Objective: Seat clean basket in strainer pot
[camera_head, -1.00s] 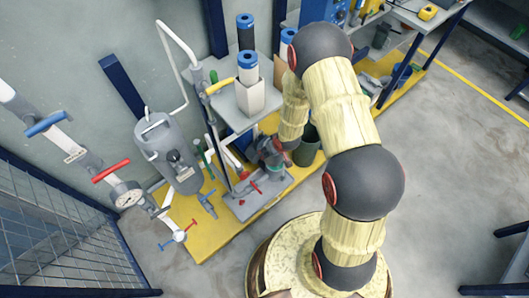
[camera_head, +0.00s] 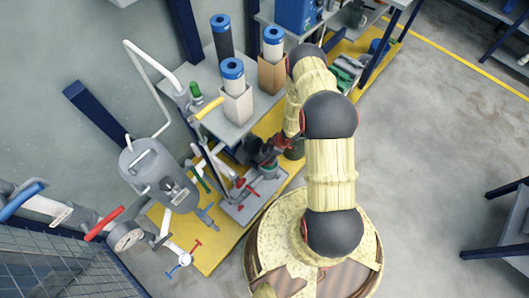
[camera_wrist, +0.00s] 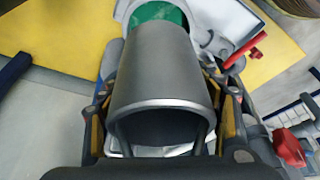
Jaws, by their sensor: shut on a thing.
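My gripper (camera_wrist: 166,125) is shut on the clean basket (camera_wrist: 165,70), a smooth grey cylinder. Its open rim faces the wrist camera and the fingers lie on both its sides. Beyond its far end, the strainer pot (camera_wrist: 200,22) shows as a pale rounded body with a green round area (camera_wrist: 158,14). The basket hides part of it, and I cannot tell the gap between them. In the head view my gripper (camera_head: 264,152) is over the yellow platform, close to the pot (camera_head: 269,170); the basket's outline is unclear there.
A red valve handle (camera_wrist: 247,50) is right of the pot. A grey tank (camera_head: 158,172) and piping stand left on the yellow platform (camera_head: 215,245). Blue-capped filter cartridges (camera_head: 232,70) stand on the shelf (camera_head: 205,95) behind.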

